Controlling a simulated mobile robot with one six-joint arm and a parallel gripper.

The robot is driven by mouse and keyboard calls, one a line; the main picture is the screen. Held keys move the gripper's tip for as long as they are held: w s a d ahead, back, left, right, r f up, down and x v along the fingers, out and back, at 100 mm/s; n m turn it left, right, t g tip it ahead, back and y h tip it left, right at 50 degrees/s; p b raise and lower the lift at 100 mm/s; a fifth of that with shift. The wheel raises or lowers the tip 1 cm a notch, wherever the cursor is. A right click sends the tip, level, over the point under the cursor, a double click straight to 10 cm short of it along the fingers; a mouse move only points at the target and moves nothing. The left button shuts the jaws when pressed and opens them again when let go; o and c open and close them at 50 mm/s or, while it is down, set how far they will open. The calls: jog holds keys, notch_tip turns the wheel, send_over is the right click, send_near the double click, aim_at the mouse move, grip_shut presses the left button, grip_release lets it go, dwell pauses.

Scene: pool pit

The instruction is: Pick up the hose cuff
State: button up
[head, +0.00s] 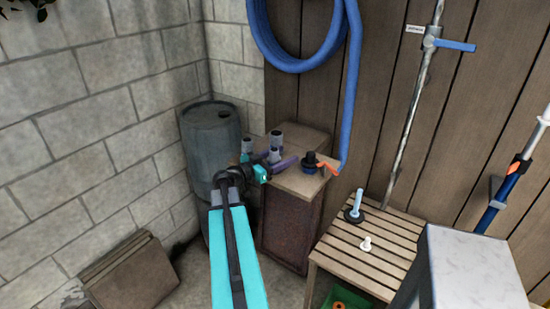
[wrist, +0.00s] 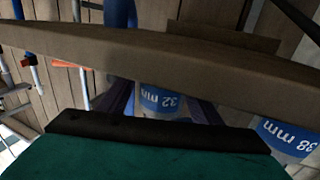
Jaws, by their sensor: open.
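In the head view several cuff-like tubes stand or lie on the wooden cabinet. A grey upright one (head: 275,155) is at the front, another grey one (head: 277,138) behind it, one (head: 247,146) to the left, and a purple one (head: 285,164) lies to the right. I cannot tell which is the task's hose cuff. My gripper (head: 262,172) is open at the cabinet's left front, close to these tubes, with nothing seen in it. The wrist view shows a tube labelled "32 mm" (wrist: 162,101) near the middle and another (wrist: 286,136) at lower right, both partly hidden.
The cabinet top (head: 300,182) also holds a dark blue fitting with an orange handle (head: 318,164). A grey barrel (head: 212,140) stands left, a slatted bench (head: 350,262) right. A blue hose (head: 352,90) hangs behind. A broad brown band (wrist: 160,58) crosses the wrist view.

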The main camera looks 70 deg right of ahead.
dwell(0.5)
jog(key=c, duration=1.1)
jog(key=shift+c, duration=0.2)
jog(key=shift+r+b, duration=0.95)
jog(key=shift+r, duration=0.7)
jog(key=a+b, duration=0.1)
jog(key=a, duration=0.1)
jog(key=s+a+b, duration=0.1)
jog(key=a, duration=0.1)
jog(key=shift+s+r+b, duration=0.15)
jog(key=shift+b, duration=0.2)
jog(key=shift+s+a+r+b, duration=0.2)
jog(key=shift+a+b, duration=0.3)
jog(key=shift+a, duration=0.5)
jog(key=shift+s+a+r+b, duration=0.15)
jog(key=shift+a+b, duration=0.3)
jog(key=shift+a, duration=0.5)
jog(key=shift+s+d+f+b, duration=0.15)
jog(key=shift+s+d+b, duration=0.1)
jog(key=shift+b, duration=0.15)
jog(key=shift+w, duration=0.1)
